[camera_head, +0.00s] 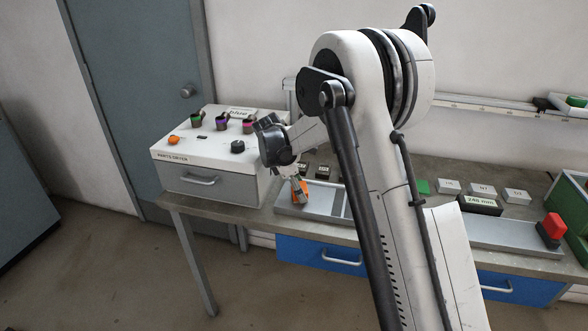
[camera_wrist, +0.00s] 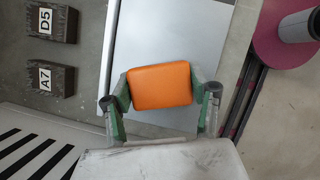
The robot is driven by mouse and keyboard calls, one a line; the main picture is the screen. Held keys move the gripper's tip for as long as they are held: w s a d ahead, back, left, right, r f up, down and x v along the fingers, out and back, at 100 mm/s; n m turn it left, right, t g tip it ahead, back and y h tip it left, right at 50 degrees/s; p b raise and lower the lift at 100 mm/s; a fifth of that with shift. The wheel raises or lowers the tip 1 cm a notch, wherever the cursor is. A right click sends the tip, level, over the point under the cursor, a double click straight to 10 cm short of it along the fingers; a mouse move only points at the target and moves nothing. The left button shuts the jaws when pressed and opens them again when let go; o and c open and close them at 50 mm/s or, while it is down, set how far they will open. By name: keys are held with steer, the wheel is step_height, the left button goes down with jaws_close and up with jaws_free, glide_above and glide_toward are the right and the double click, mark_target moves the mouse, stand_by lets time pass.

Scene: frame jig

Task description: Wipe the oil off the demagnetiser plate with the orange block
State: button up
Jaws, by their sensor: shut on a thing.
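The orange block (camera_wrist: 160,86) is held between the two green-grey fingers of my gripper (camera_wrist: 160,98) in the wrist view. In the head view my gripper (camera_head: 299,188) points down over the left end of the long bench, with the orange block (camera_head: 303,194) showing at its fingertips. Below it is a shallow light grey tray or plate (camera_head: 322,208); its smooth grey surface (camera_wrist: 185,30) also shows beyond the block in the wrist view. I cannot tell whether this is the demagnetiser plate, or whether the block touches it. No oil can be made out.
The parts dryer (camera_head: 210,163), with coloured cups and knobs on top, stands left of my gripper. Dark blocks marked D5 (camera_wrist: 45,24) and A7 (camera_wrist: 43,76) lie beside the plate. My arm hides the bench's middle.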

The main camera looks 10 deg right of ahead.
step_height(320, 180, up, 4)
steer(key=shift+s+f+p, duration=0.1)
steer(key=shift+f+p, duration=0.05)
steer(key=shift+p, duration=0.45)
steer(key=shift+r, duration=0.6)
steer(key=shift+r+p, duration=0.9)
steer(key=shift+r, duration=0.8)
